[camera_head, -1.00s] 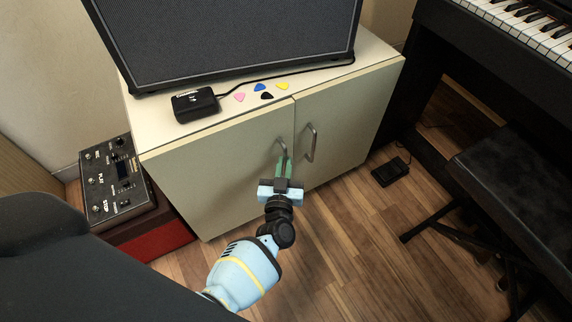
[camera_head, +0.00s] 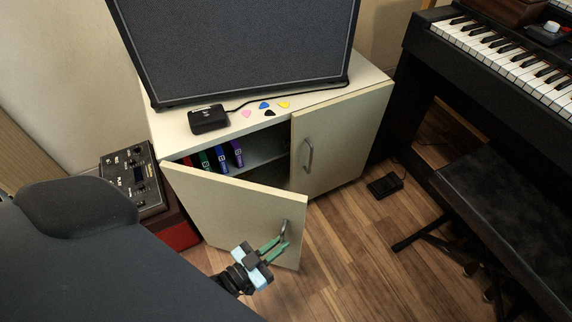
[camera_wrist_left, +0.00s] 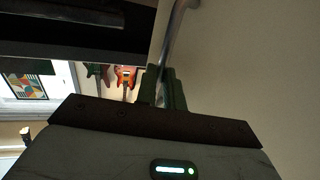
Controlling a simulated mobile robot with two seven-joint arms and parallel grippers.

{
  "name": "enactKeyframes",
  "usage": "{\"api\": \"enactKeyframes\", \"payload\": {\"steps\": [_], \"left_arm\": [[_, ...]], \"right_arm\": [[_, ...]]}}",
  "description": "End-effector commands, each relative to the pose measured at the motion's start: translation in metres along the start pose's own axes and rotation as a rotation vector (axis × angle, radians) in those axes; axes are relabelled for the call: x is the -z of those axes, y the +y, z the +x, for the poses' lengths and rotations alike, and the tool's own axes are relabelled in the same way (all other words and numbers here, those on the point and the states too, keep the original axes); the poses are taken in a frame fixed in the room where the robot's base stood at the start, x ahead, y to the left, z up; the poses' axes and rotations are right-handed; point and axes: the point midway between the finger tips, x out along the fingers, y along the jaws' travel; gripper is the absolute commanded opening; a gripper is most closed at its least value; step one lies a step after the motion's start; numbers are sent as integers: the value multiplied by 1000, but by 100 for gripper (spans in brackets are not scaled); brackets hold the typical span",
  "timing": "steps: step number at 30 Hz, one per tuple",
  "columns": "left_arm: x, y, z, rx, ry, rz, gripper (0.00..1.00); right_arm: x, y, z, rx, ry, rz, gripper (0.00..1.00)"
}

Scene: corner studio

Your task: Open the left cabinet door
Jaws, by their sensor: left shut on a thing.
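The cream cabinet (camera_head: 176,135) stands against the back wall. Its left door (camera_head: 222,202) is swung partway open, hinged at its left side, and the shelf inside shows. My left gripper (camera_head: 274,246) is shut on the left door's metal handle (camera_head: 283,232), near the door's free edge. In the left wrist view the handle (camera_wrist_left: 176,32) runs up from between the green fingers (camera_wrist_left: 164,88). The right door (camera_head: 338,140) is closed, with its own bar handle (camera_head: 308,155). My right gripper is in neither view.
Coloured binders (camera_head: 221,158) stand inside the cabinet. An amplifier (camera_head: 235,50), a black pedal box (camera_head: 208,119) and several picks lie on top. A red-based unit (camera_head: 180,236) stands left, a piano bench (camera_head: 490,180) right. Wooden floor (camera_head: 345,250) is free in front.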

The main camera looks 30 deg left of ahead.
Motion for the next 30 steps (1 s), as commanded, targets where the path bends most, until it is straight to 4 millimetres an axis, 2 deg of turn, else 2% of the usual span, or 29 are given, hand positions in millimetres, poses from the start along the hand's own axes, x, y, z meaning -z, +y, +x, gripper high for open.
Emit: {"api": "enactKeyframes", "payload": {"steps": [1, 9, 18, 24, 30], "left_arm": [[-1, 5, -16, -50, -6, 4, 0], [-2, 25, -90, -306, -8, 3, 0], [-2, 26, -164, -548, -7, 1, 0], [-2, 20, -196, -657, -6, 0, 0], [-1, 16, -214, -719, -4, -1, 0]], "right_arm": [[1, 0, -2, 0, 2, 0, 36], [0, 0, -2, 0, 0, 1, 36], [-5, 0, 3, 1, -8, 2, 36], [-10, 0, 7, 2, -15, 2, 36], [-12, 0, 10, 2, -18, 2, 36]]}}
